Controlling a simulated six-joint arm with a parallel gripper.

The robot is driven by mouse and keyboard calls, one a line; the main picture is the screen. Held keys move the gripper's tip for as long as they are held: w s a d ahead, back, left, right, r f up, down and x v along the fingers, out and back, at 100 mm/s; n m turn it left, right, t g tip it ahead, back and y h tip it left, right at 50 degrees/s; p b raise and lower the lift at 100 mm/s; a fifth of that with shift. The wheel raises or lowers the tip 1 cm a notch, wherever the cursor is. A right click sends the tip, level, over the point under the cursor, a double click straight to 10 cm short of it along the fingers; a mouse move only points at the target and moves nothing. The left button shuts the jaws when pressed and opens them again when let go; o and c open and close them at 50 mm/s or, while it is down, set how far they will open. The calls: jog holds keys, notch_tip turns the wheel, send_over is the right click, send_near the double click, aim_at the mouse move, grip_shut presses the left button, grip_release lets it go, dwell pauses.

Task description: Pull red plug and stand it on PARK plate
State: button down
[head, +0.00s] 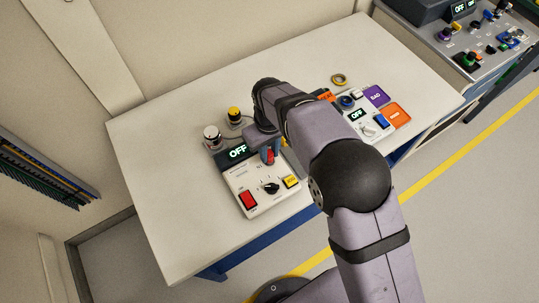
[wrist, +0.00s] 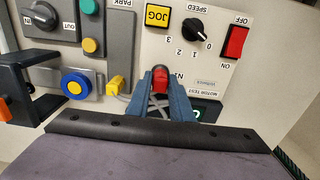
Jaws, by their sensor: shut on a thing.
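The red plug (wrist: 160,82) shows in the wrist view between the blue fingers of my gripper (wrist: 160,90), which is shut on it. It is over the white motor test panel (wrist: 205,65); whether it is seated in its socket or lifted cannot be told. In the head view my gripper (head: 268,156) is low over the panel (head: 250,192), with red showing at the fingers. The grey plate marked PARK (wrist: 120,45) lies left of the plug in the wrist view, and its visible part looks bare. In the head view my arm hides most of that area.
The panel carries a red switch (wrist: 236,41), a black speed knob (wrist: 197,30) and a yellow JOG button (wrist: 157,16). A yellow connector (wrist: 115,86) and a blue button (wrist: 75,84) are left of the gripper. An orange-and-black bracket (wrist: 15,90) stands farther left. The table's left side (head: 150,150) is clear.

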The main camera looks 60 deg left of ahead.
aim_at(271, 153)
jog(key=shift+r+p, duration=0.8)
jog(key=shift+r, duration=0.3)
dwell(0.6)
jog(key=shift+r+p, duration=1.7)
jog(key=shift+r, duration=0.75)
jog(key=shift+w+f+b, duration=0.35)
jog(key=w+m+b, duration=0.2)
jog(key=w+b, duration=0.3)
jog(key=w, duration=0.2)
jog(key=d+r+n+b, duration=0.1)
jog(key=d+n, duration=0.1)
jog(key=d, duration=0.4)
jog(key=shift+w+d, duration=0.15)
jog(key=shift+d, duration=0.15)
